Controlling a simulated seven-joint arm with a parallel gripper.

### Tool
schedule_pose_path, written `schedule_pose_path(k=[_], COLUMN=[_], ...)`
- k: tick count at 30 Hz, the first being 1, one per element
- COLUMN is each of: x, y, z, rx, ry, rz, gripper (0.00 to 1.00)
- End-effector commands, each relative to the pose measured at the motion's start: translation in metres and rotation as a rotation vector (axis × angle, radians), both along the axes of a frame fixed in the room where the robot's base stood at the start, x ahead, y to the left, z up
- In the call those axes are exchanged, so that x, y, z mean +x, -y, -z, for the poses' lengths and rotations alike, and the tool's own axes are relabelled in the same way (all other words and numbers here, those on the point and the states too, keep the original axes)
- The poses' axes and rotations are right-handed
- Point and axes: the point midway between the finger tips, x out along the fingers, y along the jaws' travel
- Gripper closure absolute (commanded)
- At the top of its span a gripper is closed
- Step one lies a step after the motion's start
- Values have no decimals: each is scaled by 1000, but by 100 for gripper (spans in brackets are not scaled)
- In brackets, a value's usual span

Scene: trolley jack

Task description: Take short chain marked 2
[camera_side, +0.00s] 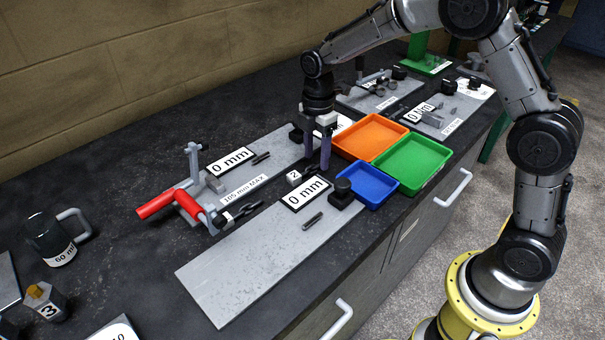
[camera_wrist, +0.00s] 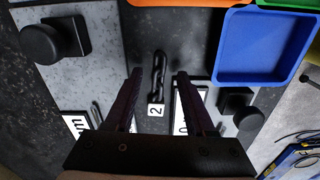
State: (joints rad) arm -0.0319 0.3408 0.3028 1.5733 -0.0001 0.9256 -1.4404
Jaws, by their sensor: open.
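The short chain (camera_wrist: 158,72) is dark and lies on the black bench top, with a white tag marked 2 (camera_wrist: 155,110) at its near end in the wrist view. The tag also shows in the side view (camera_side: 293,177), where the chain is mostly lost against the dark bench near my fingers. My gripper (camera_side: 317,162) is open and points down above the bench. In the wrist view its two fingers (camera_wrist: 160,74) appear on either side of the chain, with clear gaps. I cannot tell the height left between the fingertips and the chain.
Grey plates with 0 mm labels (camera_side: 232,162) (camera_side: 304,194) flank the chain. Blue (camera_side: 368,184), green (camera_side: 412,163) and orange (camera_side: 370,137) trays stand to the right. A red-handled jack (camera_side: 170,201) and a 60 ml mug (camera_side: 50,238) stand left.

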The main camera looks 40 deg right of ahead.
Motion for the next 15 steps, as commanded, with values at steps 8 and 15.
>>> schedule_pose_path(k=[8, 15], x=[1, 1], y=[0, 0], z=[19, 19], rx=[0, 0], ry=[1, 1], rz=[0, 0], gripper=[45, 60])
